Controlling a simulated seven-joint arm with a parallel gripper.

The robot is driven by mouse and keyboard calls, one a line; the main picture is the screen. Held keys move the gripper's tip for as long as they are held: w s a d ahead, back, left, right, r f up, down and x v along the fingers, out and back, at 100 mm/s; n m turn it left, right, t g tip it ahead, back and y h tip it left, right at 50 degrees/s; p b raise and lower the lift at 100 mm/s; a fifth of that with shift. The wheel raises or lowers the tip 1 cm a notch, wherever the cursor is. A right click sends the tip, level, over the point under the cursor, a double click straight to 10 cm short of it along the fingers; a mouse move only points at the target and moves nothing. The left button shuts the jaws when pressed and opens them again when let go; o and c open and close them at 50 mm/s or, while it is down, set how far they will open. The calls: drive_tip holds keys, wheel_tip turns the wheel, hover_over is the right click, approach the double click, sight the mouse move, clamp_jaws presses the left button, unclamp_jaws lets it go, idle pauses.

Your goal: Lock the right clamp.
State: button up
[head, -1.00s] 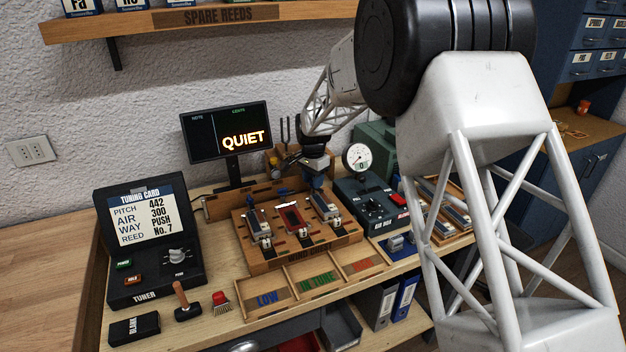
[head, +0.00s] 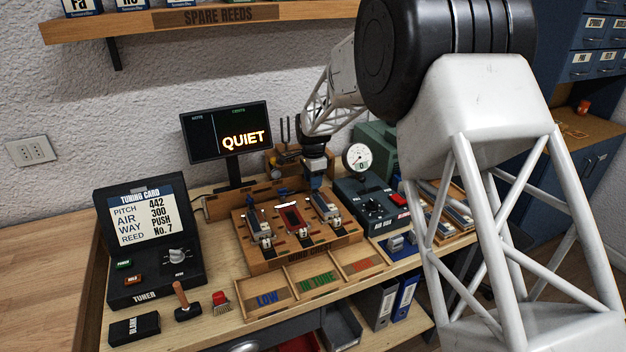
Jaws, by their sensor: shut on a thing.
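The wooden wind chest (head: 300,252) stands on the bench, with a red plate (head: 291,218) in its middle and a metal reed block on each side. My gripper (head: 315,184) points down at the back right of the chest, behind the right block (head: 326,206). It is shut on the blue handle of the right clamp there; the fingers and handle are small and partly merged in this view. The left clamp's blue handle (head: 251,202) stands behind the left block (head: 259,224). The exact angle of the right handle cannot be told.
The display (head: 226,131) reading QUIET stands behind left. A gauge (head: 357,157) and a dark control box (head: 376,205) stand close right of my gripper. Three labelled trays (head: 315,278) lie in front. The tuner (head: 153,270) stands at left.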

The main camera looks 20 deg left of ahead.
drive_tip(key=o, duration=0.9)
drive_tip(key=shift+o, duration=0.2)
drive_tip(key=shift+r, duration=0.1)
drive_tip(key=shift+r, duration=3.85)
